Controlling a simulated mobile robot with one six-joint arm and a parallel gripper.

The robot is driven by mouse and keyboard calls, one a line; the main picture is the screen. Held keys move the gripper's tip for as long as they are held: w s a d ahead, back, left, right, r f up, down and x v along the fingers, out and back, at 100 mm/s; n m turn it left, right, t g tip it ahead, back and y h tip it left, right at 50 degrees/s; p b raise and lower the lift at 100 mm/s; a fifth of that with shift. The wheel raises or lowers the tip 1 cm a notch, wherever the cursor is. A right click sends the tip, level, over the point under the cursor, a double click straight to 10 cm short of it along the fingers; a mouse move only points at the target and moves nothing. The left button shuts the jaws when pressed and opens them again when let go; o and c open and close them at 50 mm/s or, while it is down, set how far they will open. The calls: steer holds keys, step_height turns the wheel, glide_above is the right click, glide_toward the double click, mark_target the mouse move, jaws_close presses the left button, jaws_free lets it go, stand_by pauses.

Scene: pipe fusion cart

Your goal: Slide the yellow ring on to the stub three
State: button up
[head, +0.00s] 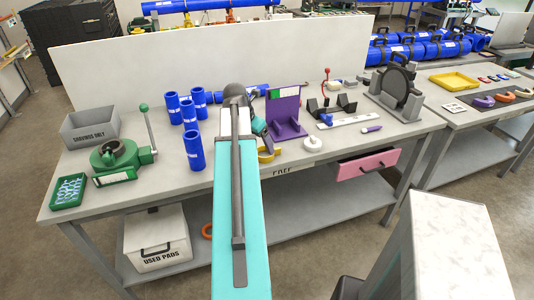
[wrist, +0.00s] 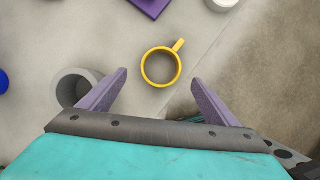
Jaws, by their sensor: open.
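The yellow ring (wrist: 146,75), with a short tab at its upper right, lies on the bench ahead of my gripper (wrist: 159,77) in the wrist view. The two purple fingers are spread and empty, with the ring between their tips in the picture; I see no contact. In the head view the yellow ring (head: 268,156) shows partly beside my arm, which hides my fingers. Several upright blue stubs stand left of my arm, including a front one (head: 193,150) and a back one (head: 172,106). I cannot read which is stub three.
A grey round hollow piece (wrist: 62,88) sits by the left finger. A purple stand (head: 286,108) and a white ring (head: 312,144) are to the right. A green clamp (head: 115,155) and grey bin (head: 90,130) are at left. The bench's front edge runs close to the yellow ring.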

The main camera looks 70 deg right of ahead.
mark_target(262, 150)
steer(key=shift+f, duration=0.1)
steer(key=shift+p+x, duration=0.95)
steer(key=shift+x, duration=1.55)
steer(key=c, duration=1.1)
